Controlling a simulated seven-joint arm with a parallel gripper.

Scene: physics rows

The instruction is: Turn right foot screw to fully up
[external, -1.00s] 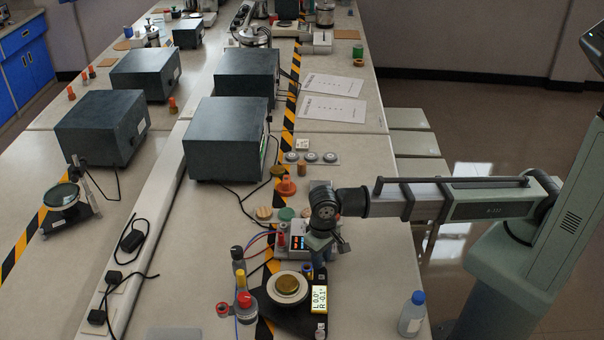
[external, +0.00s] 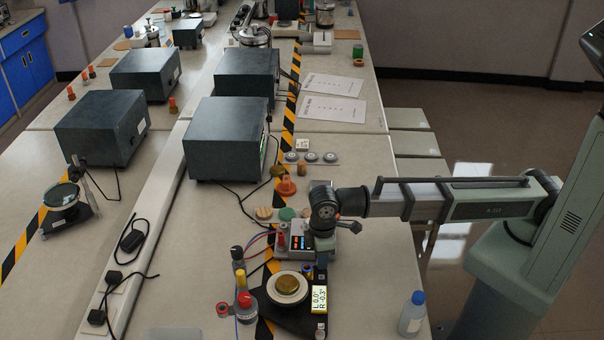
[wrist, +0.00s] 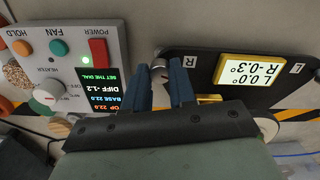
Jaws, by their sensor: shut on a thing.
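The black levelling base (wrist: 210,92) carries a yellow-framed display (wrist: 246,69) reading L 0.0° and R -0.3°, and it also shows in the external view (external: 296,326). The right foot screw (wrist: 159,64) is a small grey metal knob at the edge of the base by the letter R. My gripper (wrist: 160,80) is shut on this screw, its two dark blue fingers on either side. Much of the screw is hidden between the fingers. In the external view my gripper (external: 321,268) points down at the base's far right corner, and the screw is hidden there.
A control box (wrist: 80,45) with FAN, HEATER and POWER controls stands close beside my gripper. A round brass-coloured piece (external: 288,284) sits on the base. A blue-capped bottle (external: 412,312) stands right, with clear table between.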

